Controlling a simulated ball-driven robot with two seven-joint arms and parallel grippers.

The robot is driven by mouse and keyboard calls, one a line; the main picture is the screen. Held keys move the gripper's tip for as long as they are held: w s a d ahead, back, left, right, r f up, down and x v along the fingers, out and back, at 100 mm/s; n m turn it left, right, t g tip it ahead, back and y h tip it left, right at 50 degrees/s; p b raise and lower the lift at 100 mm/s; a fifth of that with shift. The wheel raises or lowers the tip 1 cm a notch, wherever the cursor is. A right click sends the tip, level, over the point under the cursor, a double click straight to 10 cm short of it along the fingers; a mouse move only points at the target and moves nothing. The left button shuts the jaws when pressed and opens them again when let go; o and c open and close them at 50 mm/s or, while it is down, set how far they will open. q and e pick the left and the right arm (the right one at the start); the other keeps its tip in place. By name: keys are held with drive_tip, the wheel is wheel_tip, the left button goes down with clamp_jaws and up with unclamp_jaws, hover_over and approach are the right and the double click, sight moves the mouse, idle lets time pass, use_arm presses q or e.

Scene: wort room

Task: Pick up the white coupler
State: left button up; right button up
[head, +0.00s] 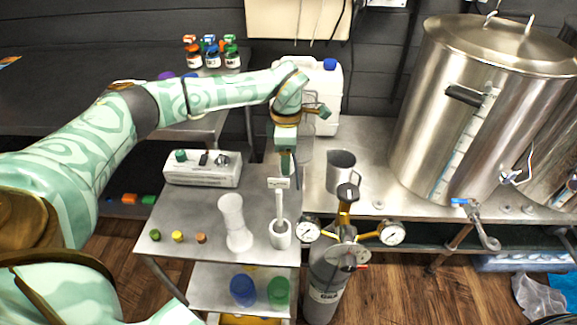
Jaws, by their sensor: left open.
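My left gripper (286,165) points down over the right edge of the small metal cart, just above a white T-shaped top. It is open, with nothing seen between its fingers. That T-top belongs to a white stick (279,206) standing in a small white cup (280,236). A small whitish piece (221,160) lies on a white box (203,178), left of my gripper, beside a black piece (203,158) and a green one (181,155). It may be the white coupler; it is too small to be sure. My right gripper is out of view.
A pale waisted vessel (235,222) stands left of the cup. Several small caps (177,236) lie at the cart's front left. A white jug (323,92) is behind my gripper; a steel cup (341,172), gauges (392,233) and a large kettle (460,115) are to the right.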

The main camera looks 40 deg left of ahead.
use_arm(q)
drive_tip(key=shift+f, duration=0.7)
drive_tip(key=shift+r, duration=0.1)
drive_tip(key=c, duration=1.1)
